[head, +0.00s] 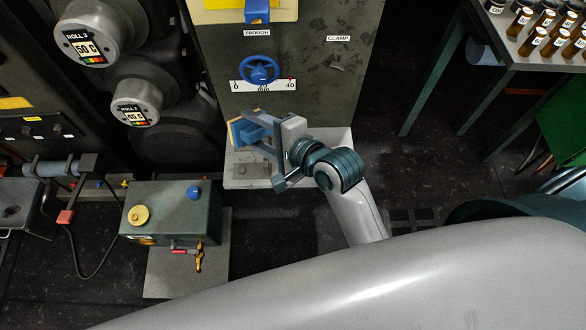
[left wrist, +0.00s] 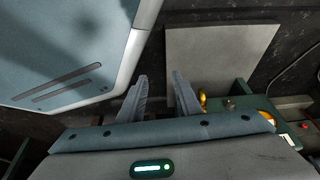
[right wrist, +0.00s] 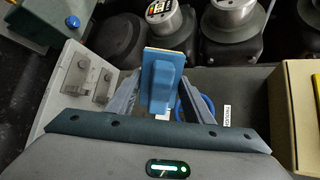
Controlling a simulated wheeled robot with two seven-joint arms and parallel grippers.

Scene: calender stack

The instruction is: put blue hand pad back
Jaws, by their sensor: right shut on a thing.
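The blue hand pad (head: 241,132), with a yellowish face, is in my right gripper (head: 258,134), in front of the grey machine panel. In the right wrist view the blue pad (right wrist: 163,82) stands between the two fingers of my right gripper (right wrist: 161,92), which is shut on it. The pad is above a pale plate (head: 243,182) with small metal fittings; it looks clear of that plate. My left gripper (left wrist: 161,88) shows only in its wrist view, fingers apart, with nothing between them.
A blue handwheel (head: 258,70) and its scale are just behind the pad. A yellow tray (head: 222,14) with another blue part is above. A green box (head: 172,212) stands lower left. A bottle table (head: 520,62) is at upper right.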

